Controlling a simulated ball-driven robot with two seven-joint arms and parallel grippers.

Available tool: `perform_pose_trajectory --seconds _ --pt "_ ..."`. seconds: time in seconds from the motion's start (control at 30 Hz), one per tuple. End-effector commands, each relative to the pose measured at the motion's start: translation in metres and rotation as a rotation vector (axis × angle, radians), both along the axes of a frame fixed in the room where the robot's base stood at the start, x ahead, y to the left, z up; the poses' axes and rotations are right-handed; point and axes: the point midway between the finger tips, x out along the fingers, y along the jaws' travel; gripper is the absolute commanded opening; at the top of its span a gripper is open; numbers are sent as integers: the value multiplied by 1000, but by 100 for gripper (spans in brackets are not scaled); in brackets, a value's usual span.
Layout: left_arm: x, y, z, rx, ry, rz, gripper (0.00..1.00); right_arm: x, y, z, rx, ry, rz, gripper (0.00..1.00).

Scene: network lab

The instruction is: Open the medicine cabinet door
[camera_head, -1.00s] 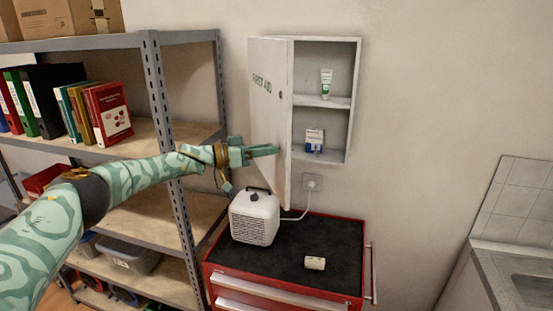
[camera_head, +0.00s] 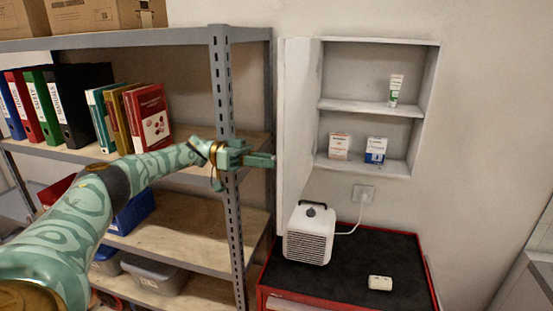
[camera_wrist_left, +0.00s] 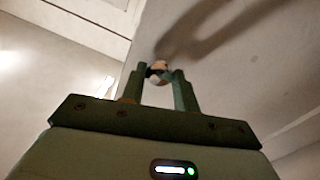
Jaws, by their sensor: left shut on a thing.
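The white medicine cabinet (camera_head: 430,90) hangs on the wall. Its door (camera_head: 297,110) stands wide open on the left side, swung out from the wall and seen nearly edge-on in the head view. My left gripper (camera_head: 262,160) is at the door's free edge. In the left wrist view its two fingers (camera_wrist_left: 160,88) are shut on a small round knob (camera_wrist_left: 159,72) on the door's face. The knob is hidden in the head view. My right gripper is in neither view.
Inside the cabinet are a tube (camera_head: 395,90) and two small boxes, one red and white (camera_head: 339,146), one blue and white (camera_head: 375,150). A metal shelf (camera_head: 226,110) with binders stands close behind my left arm. A white heater (camera_head: 309,235) sits below the door on a red tool chest (camera_head: 350,270).

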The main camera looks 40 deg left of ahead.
Motion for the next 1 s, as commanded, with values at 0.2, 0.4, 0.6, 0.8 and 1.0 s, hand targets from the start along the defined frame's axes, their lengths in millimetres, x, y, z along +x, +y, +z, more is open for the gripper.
perform_pose_trajectory --seconds 0.2,0.4,0.6,0.8,1.0 --pt "-4 2 -1 3 -1 -8 0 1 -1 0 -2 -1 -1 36" --pt "-3 2 -1 3 -1 -8 0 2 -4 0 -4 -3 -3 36" --pt "-3 2 -1 3 -1 -9 52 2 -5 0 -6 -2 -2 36" --pt "-3 2 -1 2 -1 -7 52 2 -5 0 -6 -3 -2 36" --pt "-3 2 12 2 -5 -7 52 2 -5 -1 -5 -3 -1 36"
